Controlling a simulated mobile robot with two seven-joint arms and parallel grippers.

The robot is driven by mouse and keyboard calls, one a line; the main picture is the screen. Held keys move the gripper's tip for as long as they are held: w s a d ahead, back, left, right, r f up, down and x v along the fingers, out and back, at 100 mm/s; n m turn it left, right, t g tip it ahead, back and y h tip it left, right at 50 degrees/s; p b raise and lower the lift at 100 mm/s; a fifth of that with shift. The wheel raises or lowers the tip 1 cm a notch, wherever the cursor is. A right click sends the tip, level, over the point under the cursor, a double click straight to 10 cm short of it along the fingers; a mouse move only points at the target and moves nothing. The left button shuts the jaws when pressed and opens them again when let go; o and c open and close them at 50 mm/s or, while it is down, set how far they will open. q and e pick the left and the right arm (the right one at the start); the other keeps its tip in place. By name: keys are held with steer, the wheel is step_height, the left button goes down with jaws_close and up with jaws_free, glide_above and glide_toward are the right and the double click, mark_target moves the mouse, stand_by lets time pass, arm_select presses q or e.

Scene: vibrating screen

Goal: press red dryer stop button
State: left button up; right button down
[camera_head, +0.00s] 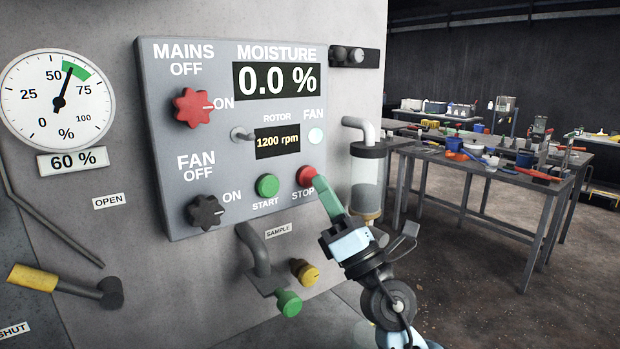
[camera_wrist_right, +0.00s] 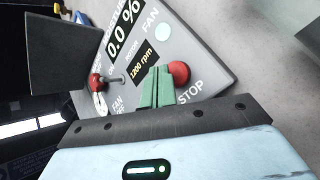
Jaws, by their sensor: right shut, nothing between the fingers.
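The red stop button (camera_head: 306,174) is on the lower right of the grey control panel (camera_head: 230,215), above the word STOP. My right gripper (camera_head: 322,186) is shut and empty, its green fingertips at the lower right edge of the button in the head view. In the right wrist view the red button (camera_wrist_right: 180,73) shows just right of the closed green fingers (camera_wrist_right: 157,88). I cannot tell whether the fingertips touch it. The green start button (camera_head: 267,186) is to its left. My left gripper is not in view.
Red mains knob (camera_head: 193,107) and black fan knob (camera_head: 206,212) are on the panel's left. A clear cylinder (camera_head: 367,185) stands right of the stop button, close to my gripper. Below are a sample pipe (camera_head: 258,250) and a yellow-handled lever (camera_head: 65,285). Worktables (camera_head: 480,165) stand behind at right.

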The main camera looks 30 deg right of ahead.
steer(key=shift+w, duration=0.15)
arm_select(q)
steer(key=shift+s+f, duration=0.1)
arm_select(e)
steer(key=shift+w, duration=0.2)
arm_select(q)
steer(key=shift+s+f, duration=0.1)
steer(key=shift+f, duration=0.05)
arm_select(e)
steer(key=shift+w+a, duration=0.1)
steer(key=shift+w, duration=0.4)
stand_by(0.6)
steer(key=shift+s, duration=0.1)
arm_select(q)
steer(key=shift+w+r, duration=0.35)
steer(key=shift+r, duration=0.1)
arm_select(e)
steer(key=shift+s, duration=0.8)
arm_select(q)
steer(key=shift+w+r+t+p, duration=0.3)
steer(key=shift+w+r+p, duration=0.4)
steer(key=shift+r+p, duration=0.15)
arm_select(e)
steer(key=s, duration=0.5)
steer(key=shift+d, duration=0.3)
